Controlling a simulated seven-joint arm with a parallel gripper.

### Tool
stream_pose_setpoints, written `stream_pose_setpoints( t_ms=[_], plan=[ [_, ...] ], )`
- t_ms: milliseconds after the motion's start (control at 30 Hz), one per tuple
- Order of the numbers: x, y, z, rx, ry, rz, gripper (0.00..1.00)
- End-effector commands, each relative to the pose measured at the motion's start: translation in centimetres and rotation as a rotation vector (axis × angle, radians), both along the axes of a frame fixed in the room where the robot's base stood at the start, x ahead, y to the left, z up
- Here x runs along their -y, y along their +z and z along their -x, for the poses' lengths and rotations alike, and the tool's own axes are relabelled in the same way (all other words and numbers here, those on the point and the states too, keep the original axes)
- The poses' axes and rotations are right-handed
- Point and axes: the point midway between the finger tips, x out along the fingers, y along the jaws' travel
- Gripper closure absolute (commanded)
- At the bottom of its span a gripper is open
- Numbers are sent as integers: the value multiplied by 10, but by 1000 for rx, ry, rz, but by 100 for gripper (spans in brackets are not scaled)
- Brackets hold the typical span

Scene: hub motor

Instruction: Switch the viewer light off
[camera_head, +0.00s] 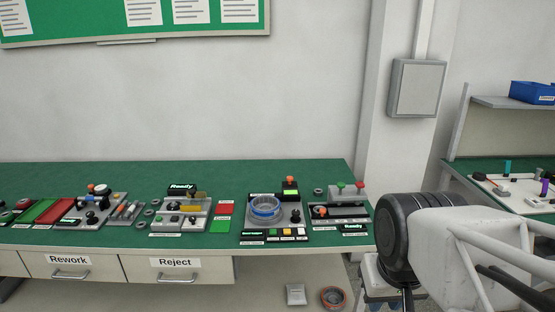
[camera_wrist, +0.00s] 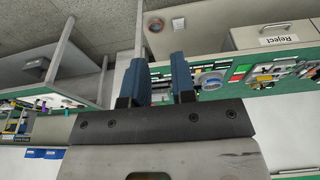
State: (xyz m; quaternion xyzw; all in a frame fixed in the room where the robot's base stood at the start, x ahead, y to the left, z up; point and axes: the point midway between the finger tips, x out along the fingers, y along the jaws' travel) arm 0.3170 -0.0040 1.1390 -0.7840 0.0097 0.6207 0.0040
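No part is clearly marked as the viewer light, and its switch is too small to tell. On the green bench (camera_head: 300,172), one station (camera_head: 285,213) has a blue-and-silver ring (camera_head: 264,208). Behind the ring stands a black box with an orange knob (camera_head: 290,181) and a bright green lit panel (camera_head: 291,192). Small coloured buttons (camera_head: 287,232) lie in front. My gripper (camera_wrist: 161,78) shows in the wrist view with its two blue fingers apart and nothing between them. It is away from the bench controls. In the head view my arm is at the right; the fingers are not visible there.
Left are a "Ready" station (camera_head: 182,213) and coloured trays (camera_head: 45,210). Drawers labelled Rework (camera_head: 70,265) and Reject (camera_head: 176,269) sit below. A second bench (camera_head: 500,180) stands right.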

Motion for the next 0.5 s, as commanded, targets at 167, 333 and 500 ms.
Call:
stream_pose_setpoints(
  t_ms=[167, 333, 500],
  plan=[
    [0, 4, -12, -5, 0, -1, 48],
    [-2, 9, -37, -16, 1, -1, 47],
    [-3, 14, -70, -31, 3, -3, 47]
  ],
)
